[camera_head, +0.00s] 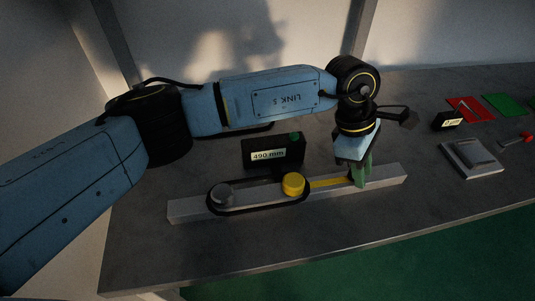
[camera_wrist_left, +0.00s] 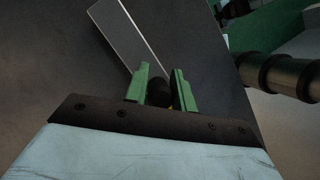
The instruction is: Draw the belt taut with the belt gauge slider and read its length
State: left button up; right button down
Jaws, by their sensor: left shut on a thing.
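The belt gauge is a long grey rail (camera_head: 388,181) on the bench, with a grey pulley (camera_head: 222,194) at left and a yellow pulley (camera_head: 293,184) on the slider. The black belt (camera_head: 258,208) loops around both pulleys. A yellow bar (camera_head: 328,182) runs right from the yellow pulley to my left gripper (camera_head: 361,178). Its green fingers are shut on the slider's dark knob, which shows between them in the left wrist view (camera_wrist_left: 159,92). The gauge display (camera_head: 268,156) behind the rail reads 490 mm. My right gripper is not in view.
At the right of the bench stand a small display box (camera_head: 448,121), a grey block (camera_head: 472,158) and a red-ended tool (camera_head: 518,140). Red (camera_head: 471,109) and green (camera_head: 504,103) mats lie farther back. The bench in front of the rail is clear.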

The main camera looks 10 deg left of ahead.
pick_arm(q)
jog(key=o, duration=0.5)
jog(key=shift+w+d+r, duration=0.2)
jog(key=shift+d+r, duration=0.05)
jog(key=shift+r, duration=0.05)
jog(key=o, duration=0.3)
jog(key=shift+w+d+f, duration=0.1)
jog(key=shift+d+f, duration=0.05)
jog(key=shift+d, duration=0.05)
jog(key=shift+o, duration=0.2)
jog(key=shift+a, duration=0.2)
jog(key=shift+p+v, duration=0.95)
jog(key=shift+v, duration=1.9)
jog(key=shift+a, duration=0.15)
